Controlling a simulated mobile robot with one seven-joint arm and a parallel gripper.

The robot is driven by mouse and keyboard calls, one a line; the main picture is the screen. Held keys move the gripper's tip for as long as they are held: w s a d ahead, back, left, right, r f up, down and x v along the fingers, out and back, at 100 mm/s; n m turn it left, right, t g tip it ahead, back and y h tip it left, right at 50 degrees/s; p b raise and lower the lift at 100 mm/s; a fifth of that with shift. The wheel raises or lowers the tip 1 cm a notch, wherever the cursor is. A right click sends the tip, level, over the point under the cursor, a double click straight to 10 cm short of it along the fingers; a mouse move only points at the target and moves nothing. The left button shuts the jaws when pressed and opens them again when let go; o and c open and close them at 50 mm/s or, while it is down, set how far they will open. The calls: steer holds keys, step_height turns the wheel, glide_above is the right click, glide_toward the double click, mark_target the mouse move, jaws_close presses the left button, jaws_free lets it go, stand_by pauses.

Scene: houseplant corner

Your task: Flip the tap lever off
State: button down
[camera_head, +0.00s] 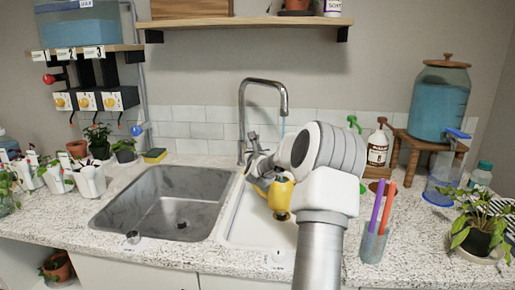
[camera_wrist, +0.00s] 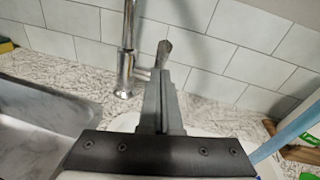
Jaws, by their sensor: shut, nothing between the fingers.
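The chrome gooseneck tap (camera_head: 241,115) stands behind the sinks. A thin pale blue stream (camera_head: 283,126) hangs below its spout. In the wrist view the tap column (camera_wrist: 127,50) rises left of my fingers. The tap lever (camera_wrist: 163,50) sticks up just beyond my fingertips, tilted slightly right; its lower part is hidden behind them. My gripper (camera_wrist: 160,78) is shut and empty, its tips close to the lever; I cannot tell whether they touch. In the head view my gripper (camera_head: 257,160) is beside the tap, partly hidden by my arm. A yellow watering can (camera_head: 281,196) stands below the spout.
The grey sink basin (camera_head: 130,205) lies left, with a sponge (camera_head: 154,155) behind it. A soap bottle (camera_head: 378,148), a water dispenser (camera_head: 439,100) on a wooden stand and a cup of markers (camera_head: 373,243) stand right of my arm. A shelf (camera_head: 245,22) hangs above.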

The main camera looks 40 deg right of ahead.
steer(key=shift+w+d+r, duration=0.1)
steer(key=shift+w+r, duration=0.1)
steer(key=shift+r, duration=0.1)
